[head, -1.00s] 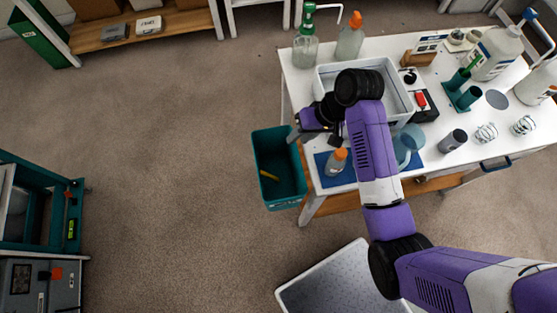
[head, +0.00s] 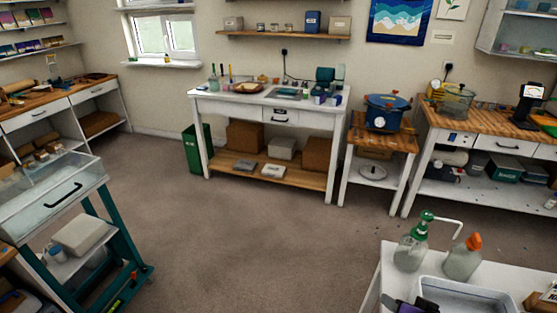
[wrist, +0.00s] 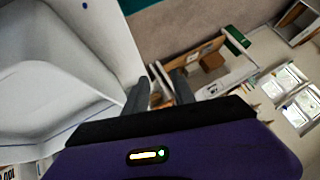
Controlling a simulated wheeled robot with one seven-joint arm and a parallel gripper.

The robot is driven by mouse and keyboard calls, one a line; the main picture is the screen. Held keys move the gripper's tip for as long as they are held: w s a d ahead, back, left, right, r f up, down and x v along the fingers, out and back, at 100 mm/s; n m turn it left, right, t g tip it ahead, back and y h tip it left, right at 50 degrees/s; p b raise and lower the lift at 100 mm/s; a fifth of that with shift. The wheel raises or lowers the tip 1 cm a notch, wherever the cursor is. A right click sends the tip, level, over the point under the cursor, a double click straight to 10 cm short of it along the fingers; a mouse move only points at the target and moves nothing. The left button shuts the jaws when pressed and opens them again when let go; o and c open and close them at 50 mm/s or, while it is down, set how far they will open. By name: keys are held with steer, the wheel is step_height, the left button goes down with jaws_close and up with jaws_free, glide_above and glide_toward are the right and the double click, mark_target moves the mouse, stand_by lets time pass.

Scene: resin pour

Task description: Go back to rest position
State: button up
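My gripper (wrist: 160,92) shows in the wrist view with its two grey fingers apart and nothing between them. It is beside the large white tray (wrist: 45,95), which fills the left of that view. In the head view only a purple piece of my arm shows at the bottom edge, and the fingers are out of the frame. The white tray (head: 470,293) on the near white table (head: 400,268) is partly cut off there.
A green-topped pump bottle (head: 411,250) and an orange-capped bottle (head: 462,259) stand behind the tray. A teal-framed cart (head: 100,250) is at left. A white workbench (head: 265,105) stands by the far wall, with a blue pot (head: 386,113) to its right. The floor between is open.

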steer(key=s+a+r+n+t+b, duration=0.1)
steer(key=s+a+r, duration=0.3)
steer(key=s, duration=1.3)
steer(key=s+a+r+n+t+h+b, duration=0.1)
steer(key=s+a+r+n+t+b, duration=0.1)
steer(key=s, duration=1.5)
step_height(320, 180, up, 3)
steer(key=a+n+t, duration=0.1)
steer(key=a+t, duration=0.1)
steer(key=shift+a+r+t, duration=0.2)
steer(key=shift+a+t, duration=0.1)
steer(key=shift+a, duration=0.1)
